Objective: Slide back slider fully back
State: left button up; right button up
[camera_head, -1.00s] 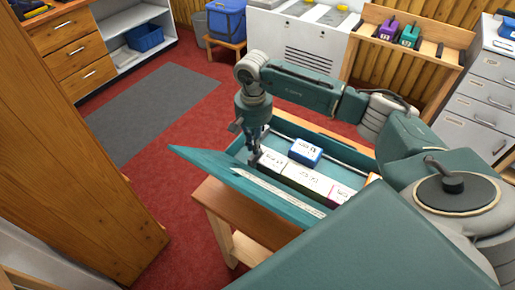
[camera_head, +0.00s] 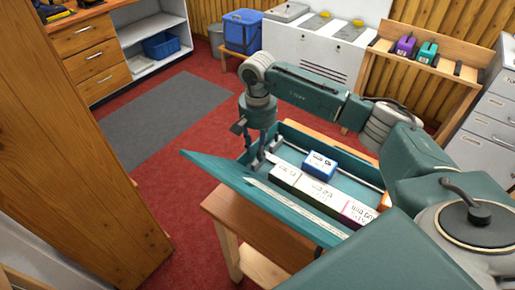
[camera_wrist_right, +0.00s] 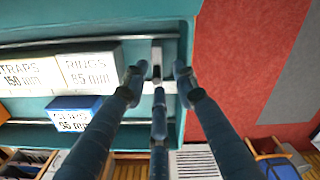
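An open teal tray (camera_head: 340,225) holds a row of labelled white-topped boxes (camera_head: 318,188) and a blue box (camera_head: 319,165). A pale grey slider piece (camera_wrist_right: 157,52) stands at the tray's end, beyond the end of the box row. It crosses a light rail in the right wrist view. My right gripper (camera_head: 258,160) is lowered into the tray's left end. In the wrist view its fingers (camera_wrist_right: 158,72) are spread around the slider, with gaps at its sides; contact is unclear. My left gripper is out of view.
A wooden bench (camera_head: 245,228) carries the tray. A tall wooden panel (camera_head: 75,160) stands at left. Behind are a blue bin (camera_head: 243,30), a white cabinet (camera_head: 318,45) and a rack with purple and green items. Red floor lies open left of the tray.

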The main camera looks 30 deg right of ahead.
notch_tip(320, 180, up, 12)
dwell(0.4)
jog(key=shift+a+f, duration=0.1)
dwell(0.3)
